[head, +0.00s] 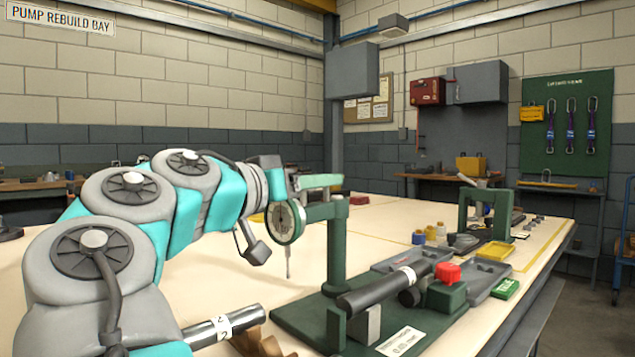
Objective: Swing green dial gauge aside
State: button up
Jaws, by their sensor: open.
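The green dial gauge (287,221) has a round white face and a thin probe pointing down. It hangs at the left end of a green arm on a green post (337,245), which rises from a green base plate (300,318) on the bench. My gripper (290,180) is open at the upper left of the gauge, close to the green arm above the dial. My wrist hides part of that area, and I cannot tell whether the fingers touch the gauge or its arm.
A dark cylinder (375,291) lies on supports on the base plate, beside a red knob (447,273). A steel shaft (222,327) lies at the front left. Grey trays (410,259) and a green press frame (502,212) stand to the right.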

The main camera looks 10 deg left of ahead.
jog(key=v, duration=0.8)
dwell(0.4)
